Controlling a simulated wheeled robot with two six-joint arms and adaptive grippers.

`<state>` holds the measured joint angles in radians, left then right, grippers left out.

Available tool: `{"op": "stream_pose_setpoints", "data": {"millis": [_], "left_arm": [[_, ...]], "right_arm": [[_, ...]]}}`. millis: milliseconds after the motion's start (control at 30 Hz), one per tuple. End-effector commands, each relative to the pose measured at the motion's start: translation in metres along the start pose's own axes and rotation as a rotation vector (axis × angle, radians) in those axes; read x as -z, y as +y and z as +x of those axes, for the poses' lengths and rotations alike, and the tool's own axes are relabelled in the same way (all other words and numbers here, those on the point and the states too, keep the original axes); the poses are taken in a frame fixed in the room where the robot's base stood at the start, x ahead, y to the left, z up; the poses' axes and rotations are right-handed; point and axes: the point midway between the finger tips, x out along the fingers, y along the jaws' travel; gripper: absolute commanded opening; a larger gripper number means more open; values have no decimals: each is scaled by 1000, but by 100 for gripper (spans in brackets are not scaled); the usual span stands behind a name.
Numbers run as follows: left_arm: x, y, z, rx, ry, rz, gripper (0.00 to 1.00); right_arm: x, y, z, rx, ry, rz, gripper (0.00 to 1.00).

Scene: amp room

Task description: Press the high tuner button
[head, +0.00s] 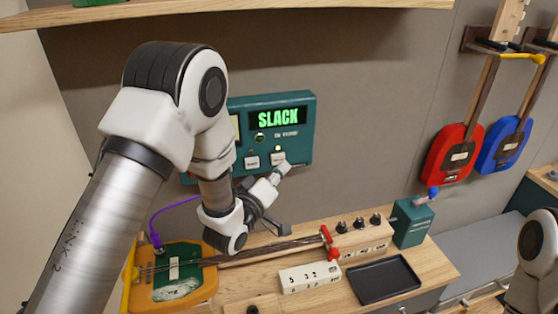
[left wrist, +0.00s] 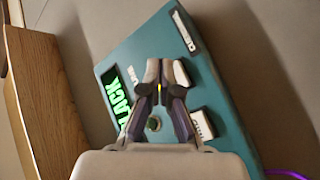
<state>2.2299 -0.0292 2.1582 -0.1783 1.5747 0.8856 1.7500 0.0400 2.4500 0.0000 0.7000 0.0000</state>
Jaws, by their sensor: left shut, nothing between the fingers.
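The teal tuner (head: 305,130) hangs on the wall, its display (head: 278,117) reading SLACK in green. Below it are two pale buttons, a left one (head: 252,162) and a right one (head: 278,157); their labels are too small to read. My left gripper (head: 284,166) is shut and empty, with its tips at the right button and partly covering it. I cannot tell whether they touch. In the left wrist view the fingertips (left wrist: 165,72) are over the tuner face (left wrist: 140,45), and the left button (left wrist: 202,123) shows beside them.
A wooden bench below holds an orange-and-green instrument (head: 172,275), a white number block (head: 310,277), a black tray (head: 385,279) and a small teal box (head: 412,222). Red (head: 452,152) and blue (head: 503,143) instruments hang at right. A shelf (head: 220,10) is above.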

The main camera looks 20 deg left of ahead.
Motion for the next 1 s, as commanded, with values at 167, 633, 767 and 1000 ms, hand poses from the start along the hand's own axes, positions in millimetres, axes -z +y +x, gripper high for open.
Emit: {"op": "stream_pose_setpoints", "data": {"millis": [167,633,767,1000], "left_arm": [[-1,1,-1,0,-1,0,0],[-24,24,-32,-1,-2,1,0],[-26,26,-35,0,0,1,0],[-25,25,-35,0,0,1,0]], "right_arm": [[0,0,0,0,0,0,40],[0,0,5,0,0,0,40],[0,0,5,0,0,0,40],[0,0,5,0,0,0,40]]}}
